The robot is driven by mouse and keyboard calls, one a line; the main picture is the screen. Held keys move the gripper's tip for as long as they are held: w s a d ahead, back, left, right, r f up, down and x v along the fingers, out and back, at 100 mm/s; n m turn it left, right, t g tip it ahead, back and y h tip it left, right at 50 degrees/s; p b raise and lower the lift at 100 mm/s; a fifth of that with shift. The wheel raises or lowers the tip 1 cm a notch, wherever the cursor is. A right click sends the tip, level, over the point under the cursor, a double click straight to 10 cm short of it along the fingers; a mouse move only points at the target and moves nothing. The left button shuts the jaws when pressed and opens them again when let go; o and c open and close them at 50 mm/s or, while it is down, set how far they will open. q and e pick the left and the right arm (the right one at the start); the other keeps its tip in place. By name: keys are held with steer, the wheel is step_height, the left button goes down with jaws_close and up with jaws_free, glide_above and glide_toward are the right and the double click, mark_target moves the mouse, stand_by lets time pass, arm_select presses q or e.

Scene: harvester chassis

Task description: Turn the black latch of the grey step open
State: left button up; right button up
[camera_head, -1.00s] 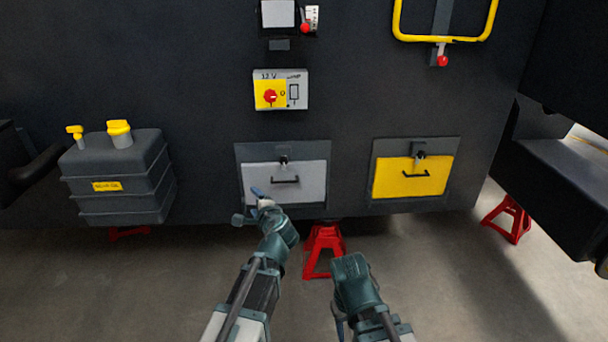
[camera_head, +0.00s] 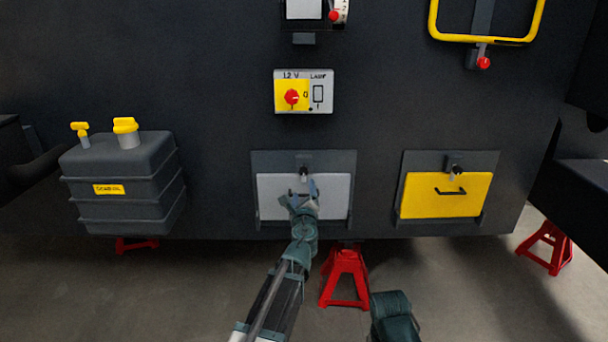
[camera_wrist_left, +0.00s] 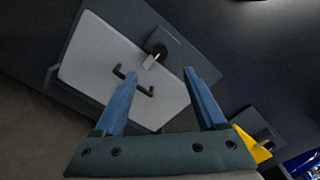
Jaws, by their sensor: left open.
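The grey step (camera_head: 268,195) is a light grey panel in a dark frame low on the dark chassis wall. Its black latch (camera_head: 304,173) sits at the middle of its top edge; it also shows in the left wrist view (camera_wrist_left: 156,54), with a pale tab lying over the panel. A black handle (camera_wrist_left: 132,82) is on the panel below it. My left gripper (camera_head: 302,190) is open and empty in front of the panel, just below the latch. In the wrist view its blue fingers (camera_wrist_left: 157,85) point toward the panel, apart from the latch, which lies beyond their tips.
A yellow step panel (camera_head: 425,200) with its own latch (camera_head: 454,170) is to the right. A switch box (camera_head: 303,92) is above, a grey tank (camera_head: 125,185) is left. A red stand (camera_head: 346,280) is under the chassis. Part of my right arm shows at the bottom.

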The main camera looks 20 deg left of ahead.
mark_target(303, 172)
arm_select(q)
steer(key=x, duration=1.2)
steer(key=shift+w, duration=0.15)
jaws_close()
